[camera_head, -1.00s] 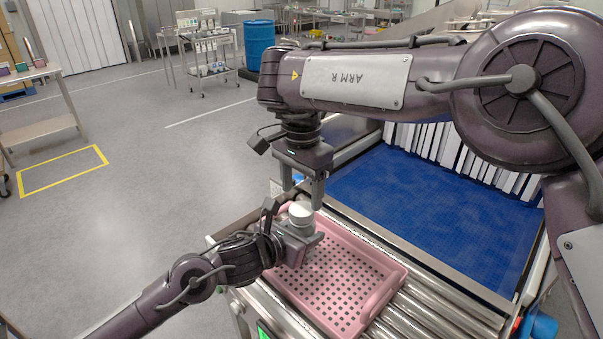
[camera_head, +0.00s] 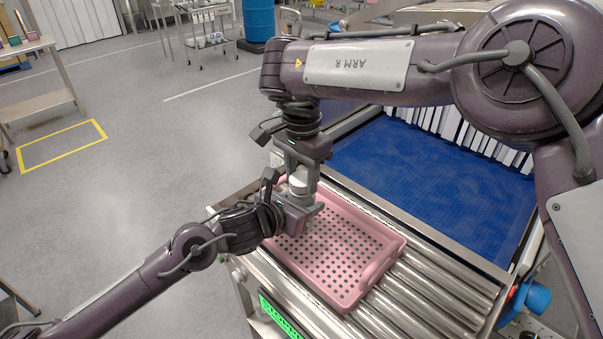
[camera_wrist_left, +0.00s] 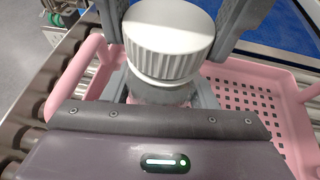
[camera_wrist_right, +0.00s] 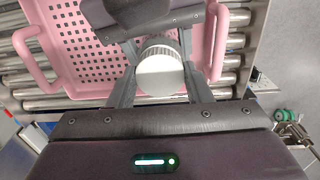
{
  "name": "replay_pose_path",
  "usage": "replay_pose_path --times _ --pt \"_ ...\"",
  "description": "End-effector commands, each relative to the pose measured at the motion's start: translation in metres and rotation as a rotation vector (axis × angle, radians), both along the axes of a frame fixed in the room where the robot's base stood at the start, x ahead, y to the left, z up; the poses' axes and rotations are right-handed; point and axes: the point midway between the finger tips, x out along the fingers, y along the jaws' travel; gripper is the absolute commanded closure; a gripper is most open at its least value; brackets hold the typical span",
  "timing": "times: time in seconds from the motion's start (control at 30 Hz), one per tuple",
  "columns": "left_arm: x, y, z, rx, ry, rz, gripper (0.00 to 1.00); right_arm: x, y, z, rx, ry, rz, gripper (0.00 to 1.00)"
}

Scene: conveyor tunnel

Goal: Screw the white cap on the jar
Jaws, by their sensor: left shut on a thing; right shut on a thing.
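The white cap (camera_wrist_left: 168,42) with its ribbed side sits on top of the jar (camera_wrist_left: 160,93) in the left wrist view. It also shows in the right wrist view (camera_wrist_right: 160,77) between the right fingers. My left gripper (camera_head: 306,213) is shut on the jar and holds it upright over the pink crate (camera_head: 372,285). My right gripper (camera_head: 301,186) points down from above, shut on the cap with one finger on each side. Most of the jar is hidden by the grippers. I cannot tell how far the cap's thread is engaged.
The pink crate with a perforated floor is otherwise empty and rests on metal rollers (camera_head: 440,305). A blue conveyor belt (camera_head: 430,190) runs behind it toward white strip curtains (camera_head: 455,150). A blue barrel (camera_head: 256,22) stands far back.

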Motion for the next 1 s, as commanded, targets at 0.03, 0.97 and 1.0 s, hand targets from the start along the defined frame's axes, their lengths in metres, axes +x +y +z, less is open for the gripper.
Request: replay_pose_path --times 0.03,0.97,1.0 --pt "0.0 -0.0002 0.0006 -0.001 -0.001 0.0 1.0 0.0001 0.0 0.0003 0.0 0.0 0.0 0.82" --pt "-0.0005 -0.0007 0.0005 0.0 -0.001 -0.002 1.0 0.0018 0.0011 -0.0015 0.0 0.005 -2.151 0.82" --pt "-0.0006 -0.0008 0.0005 0.0 -0.001 -0.002 1.0 0.0017 0.0006 -0.0018 -0.001 0.004 -2.257 0.82"
